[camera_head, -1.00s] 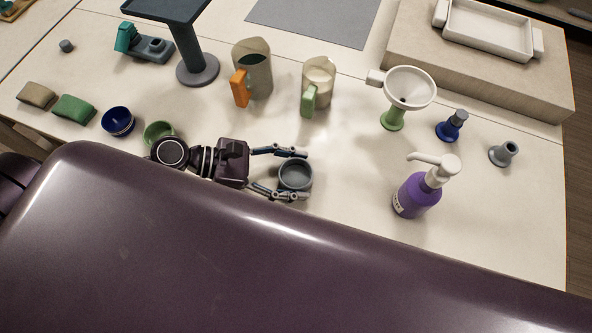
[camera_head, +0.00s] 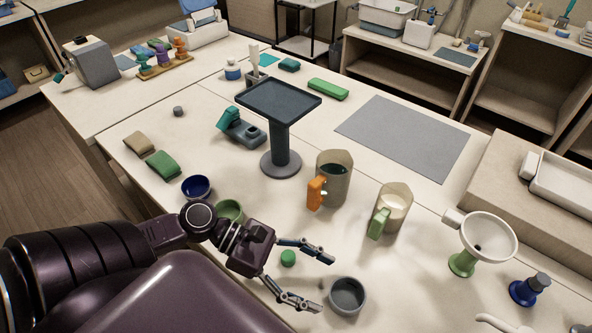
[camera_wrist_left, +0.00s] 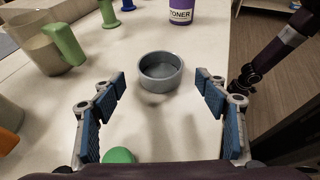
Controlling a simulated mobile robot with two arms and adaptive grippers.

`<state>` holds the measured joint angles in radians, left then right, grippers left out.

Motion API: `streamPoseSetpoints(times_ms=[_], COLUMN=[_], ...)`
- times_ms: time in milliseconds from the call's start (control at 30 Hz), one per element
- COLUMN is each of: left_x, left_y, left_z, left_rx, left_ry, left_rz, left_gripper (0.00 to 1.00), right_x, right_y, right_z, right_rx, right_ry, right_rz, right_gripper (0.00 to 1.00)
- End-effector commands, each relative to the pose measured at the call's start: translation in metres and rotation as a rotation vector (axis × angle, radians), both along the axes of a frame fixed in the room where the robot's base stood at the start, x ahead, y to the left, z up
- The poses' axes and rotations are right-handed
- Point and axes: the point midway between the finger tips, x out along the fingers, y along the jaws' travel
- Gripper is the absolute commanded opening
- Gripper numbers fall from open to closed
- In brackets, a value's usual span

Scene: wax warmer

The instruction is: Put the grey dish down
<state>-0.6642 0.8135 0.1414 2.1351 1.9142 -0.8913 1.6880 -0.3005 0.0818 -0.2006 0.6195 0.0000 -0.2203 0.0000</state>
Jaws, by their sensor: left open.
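The grey dish (camera_head: 347,296) is a small round bowl, upright and empty on the cream table. It also shows in the left wrist view (camera_wrist_left: 161,72), just beyond my fingertips. My left gripper (camera_head: 324,283) is open low over the table, with its two fingers spread and pointing at the dish. Nothing is held between them, and a gap shows between the fingers and the dish wall. Part of my other arm shows at the right of the left wrist view, but its fingers cannot be made out.
A small green round piece (camera_head: 288,257) lies between the fingers. A green bowl (camera_head: 229,211) and a blue bowl (camera_head: 196,187) stand left of the gripper. Behind are a jug with an orange handle (camera_head: 334,178), a green-handled jug (camera_head: 391,207) and a dark stand (camera_head: 280,135). A funnel (camera_head: 487,236) stands right.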

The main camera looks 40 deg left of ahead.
Motion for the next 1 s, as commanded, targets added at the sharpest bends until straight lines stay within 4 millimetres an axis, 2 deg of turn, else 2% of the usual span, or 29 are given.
streamPoseSetpoints(times_ms=[200, 400, 1000], left_x=[-0.010, -0.015, -0.015], left_y=[0.027, 0.039, 0.041], left_z=[0.011, 0.018, 0.019], left_rx=[0.000, -0.001, -0.001], left_ry=[0.003, 0.000, -0.001], left_rz=[0.001, 0.000, 0.000], left_gripper=[0.67, 0.67, 0.67], right_x=[0.000, 0.000, 0.000], right_y=[0.002, 0.003, 0.003], right_z=[-0.001, -0.002, -0.002], right_rx=[0.002, 0.003, 0.004], right_ry=[-0.001, 0.000, -0.001], right_rz=[-0.001, -0.002, -0.002], right_gripper=[0.00, 0.00, 0.00])
